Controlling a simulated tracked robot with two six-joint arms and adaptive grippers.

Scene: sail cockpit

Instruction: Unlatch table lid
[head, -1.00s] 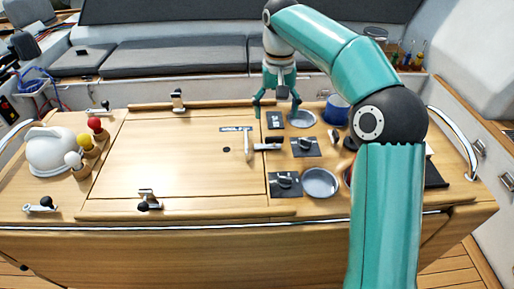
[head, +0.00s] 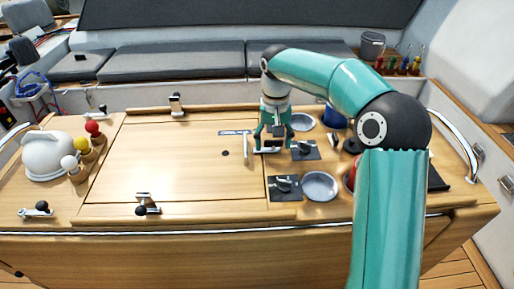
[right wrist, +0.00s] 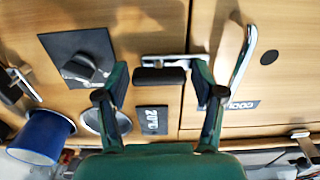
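The wooden table lid (head: 170,160) lies flat and closed in the tabletop. At its right edge is a latch (head: 270,150) with a metal bar and black grip; the latch also shows in the right wrist view (right wrist: 160,77). My right gripper (head: 272,143) is down over this latch. In the right wrist view my right gripper (right wrist: 162,85) has its fingers apart, one on each side of the black grip, with small gaps; I cannot tell contact. A pale lid handle (head: 246,149) stands just left of the latch. My left gripper is out of view.
Black knob panels (head: 305,149) and a round metal dish (head: 320,186) sit right of the latch. A blue mug (right wrist: 42,135) is near the gripper. Other latches (head: 147,207) sit around the lid.

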